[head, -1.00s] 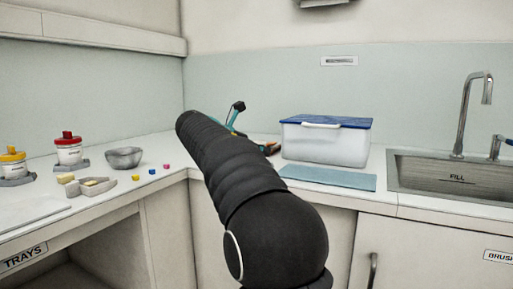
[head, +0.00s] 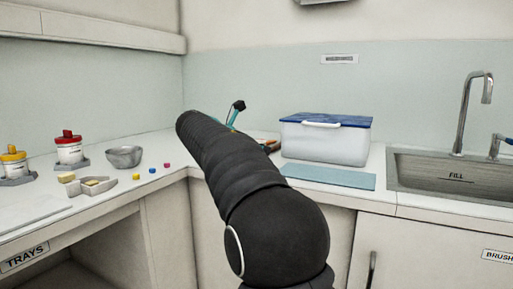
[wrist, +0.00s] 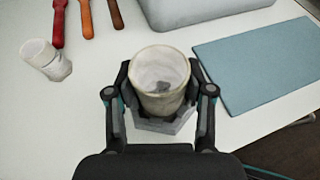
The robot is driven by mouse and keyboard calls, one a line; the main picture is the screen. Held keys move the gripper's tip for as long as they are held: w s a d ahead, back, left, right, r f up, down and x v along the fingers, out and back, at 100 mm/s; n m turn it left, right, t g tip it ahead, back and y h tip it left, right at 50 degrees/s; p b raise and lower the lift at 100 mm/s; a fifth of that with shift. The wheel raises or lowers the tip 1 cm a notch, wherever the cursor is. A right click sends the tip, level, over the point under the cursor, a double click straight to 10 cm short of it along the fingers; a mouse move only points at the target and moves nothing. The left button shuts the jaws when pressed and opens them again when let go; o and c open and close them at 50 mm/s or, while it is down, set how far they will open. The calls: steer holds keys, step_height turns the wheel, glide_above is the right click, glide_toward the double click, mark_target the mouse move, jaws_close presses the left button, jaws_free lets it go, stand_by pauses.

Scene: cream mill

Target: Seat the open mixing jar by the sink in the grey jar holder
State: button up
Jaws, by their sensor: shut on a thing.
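The open mixing jar (wrist: 160,82) is a pale, cloudy cylinder without a lid, with a little grey matter inside. In the wrist view my gripper (wrist: 160,88) is shut on it, one finger on each side. The grey jar holder (wrist: 164,127) shows directly below and around the jar's foot on the counter. The jar looks upright and over or in the holder; I cannot tell whether its base rests fully down. In the head view my arm hides the jar and holder, and only a bit of my gripper (head: 236,110) shows.
A blue-lidded tub (head: 325,143) and a blue mat (wrist: 262,60) are to the right, before the sink (head: 450,175). Lidded jars (head: 68,150) stand far left.

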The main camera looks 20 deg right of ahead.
steer(key=o, duration=0.9)
steer(key=shift+o, duration=0.2)
steer(key=v, duration=1.2)
